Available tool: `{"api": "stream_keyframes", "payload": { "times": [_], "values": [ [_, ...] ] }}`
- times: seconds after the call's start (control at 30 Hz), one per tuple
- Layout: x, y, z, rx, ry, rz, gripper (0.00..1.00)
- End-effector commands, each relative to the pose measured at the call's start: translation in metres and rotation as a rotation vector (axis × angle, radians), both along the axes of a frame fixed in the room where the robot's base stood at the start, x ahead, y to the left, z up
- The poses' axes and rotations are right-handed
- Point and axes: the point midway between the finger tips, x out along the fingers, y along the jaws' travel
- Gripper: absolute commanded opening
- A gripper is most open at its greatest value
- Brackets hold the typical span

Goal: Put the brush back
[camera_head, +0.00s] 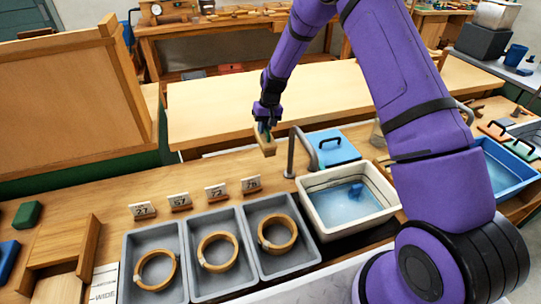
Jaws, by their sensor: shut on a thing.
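My gripper (266,124) hangs down from my purple arm near the middle of the view. It is shut on a small wooden block-like thing, which looks like the brush (267,146). The brush is held in the air, above and behind the numbered cards and left of the tap. Its bristles cannot be made out at this size. The fingertips partly hide its upper end.
A white basin (318,220) of water with a blue thing in it stands right of several grey trays (221,287); wooden rings lie in the trays. Numbered cards (216,192) stand behind them. A curved tap (291,152) and blue box (333,150) are close right of my gripper.

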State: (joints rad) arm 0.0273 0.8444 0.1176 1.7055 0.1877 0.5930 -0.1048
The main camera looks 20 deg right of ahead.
Motion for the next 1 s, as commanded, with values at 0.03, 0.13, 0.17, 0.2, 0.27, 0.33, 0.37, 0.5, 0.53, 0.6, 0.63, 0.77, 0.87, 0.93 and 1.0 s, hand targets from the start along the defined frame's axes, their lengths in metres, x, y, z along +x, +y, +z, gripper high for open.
{"api": "stream_keyframes", "payload": {
  "times": [0.03, 0.13, 0.17, 0.2, 0.27, 0.33, 0.37, 0.5, 0.53, 0.6, 0.63, 0.77, 0.87, 0.93, 1.0],
  "values": [
    [-0.001, 0.001, -0.007, 0.001, 0.003, 0.001, 0.0],
    [-0.001, 0.001, -0.024, 0.001, 0.005, 0.0, 0.0],
    [-0.001, 0.001, -0.03, 0.001, 0.004, 0.0, 0.0],
    [-0.001, 0.001, -0.036, 0.001, 0.004, 0.0, 0.0],
    [-0.001, 0.001, -0.046, 0.001, 0.004, 0.0, 0.0],
    [-0.001, 0.001, -0.054, 0.001, 0.002, -0.001, 0.0],
    [-0.001, 0.001, -0.056, 0.001, 0.003, 0.001, 0.0],
    [0.0, 0.001, -0.064, 0.001, 0.002, 0.0, 0.0],
    [0.0, 0.0, -0.066, 0.001, 0.002, 0.0, 0.0],
    [-0.001, 0.001, -0.074, 0.001, 0.002, 0.0, 0.0],
    [-0.001, 0.0, -0.078, 0.001, 0.003, 0.001, 0.0],
    [-0.001, 0.001, -0.095, 0.001, 0.003, 0.0, 0.0],
    [0.0, 0.0, -0.098, 0.001, 0.0, 0.0, 0.0],
    [0.0, 0.0, -0.097, 0.0, 0.0, 0.0, 0.0],
    [0.0, 0.0, -0.097, 0.0, 0.0, 0.0, 0.0]
  ]
}}
